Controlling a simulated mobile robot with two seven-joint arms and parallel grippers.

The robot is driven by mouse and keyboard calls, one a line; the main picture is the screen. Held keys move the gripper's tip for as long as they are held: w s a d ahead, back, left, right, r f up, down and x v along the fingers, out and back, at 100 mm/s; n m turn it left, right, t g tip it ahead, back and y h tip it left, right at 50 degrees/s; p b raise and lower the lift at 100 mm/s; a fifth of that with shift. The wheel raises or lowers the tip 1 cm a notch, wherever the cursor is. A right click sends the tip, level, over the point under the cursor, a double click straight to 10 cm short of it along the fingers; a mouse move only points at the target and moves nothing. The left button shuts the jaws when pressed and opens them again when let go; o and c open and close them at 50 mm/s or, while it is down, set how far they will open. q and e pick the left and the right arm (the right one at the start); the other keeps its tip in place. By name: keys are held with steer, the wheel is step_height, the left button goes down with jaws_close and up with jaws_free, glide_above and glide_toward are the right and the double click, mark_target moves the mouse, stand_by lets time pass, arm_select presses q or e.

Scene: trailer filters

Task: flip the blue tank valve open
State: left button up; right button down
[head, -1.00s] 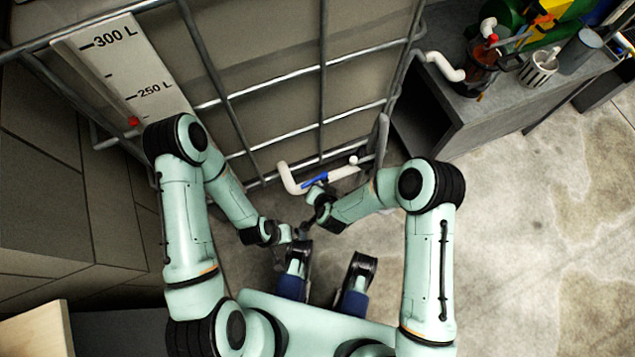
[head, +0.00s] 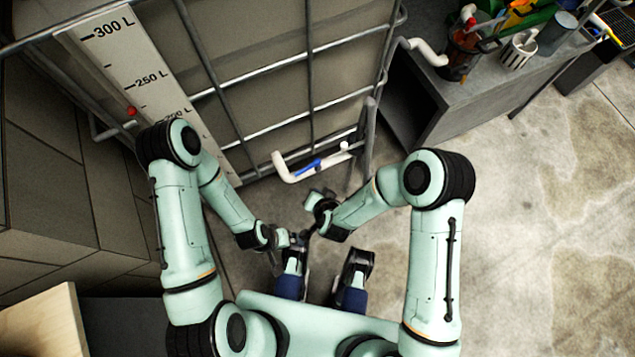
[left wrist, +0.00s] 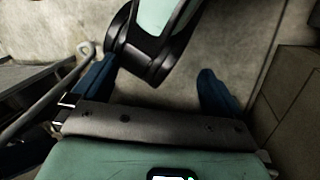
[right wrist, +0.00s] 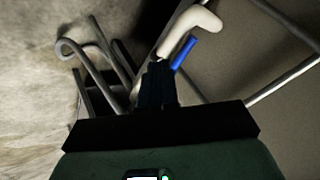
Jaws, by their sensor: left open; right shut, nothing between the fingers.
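The blue valve handle (head: 307,167) lies along the white outlet pipe (head: 288,177) at the low front of the caged tank. In the right wrist view the handle (right wrist: 185,53) shows just beyond and right of my right gripper (right wrist: 157,72), beside the white pipe (right wrist: 190,27). My right gripper is shut and empty, its black fingers pointing toward the pipe. In the head view my right gripper (head: 316,198) is a little below the valve, apart from it.
The tank's metal cage (head: 262,72) and white level scale (head: 150,85) stand above the valve. A bent metal tube (head: 369,135) rises right of the valve. A grey bench (head: 470,95) with several containers is at upper right. Open concrete floor lies right.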

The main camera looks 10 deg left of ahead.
steer(key=shift+s+d+r, duration=0.1)
steer(key=shift+s+r, duration=0.8)
steer(key=shift+r, duration=0.05)
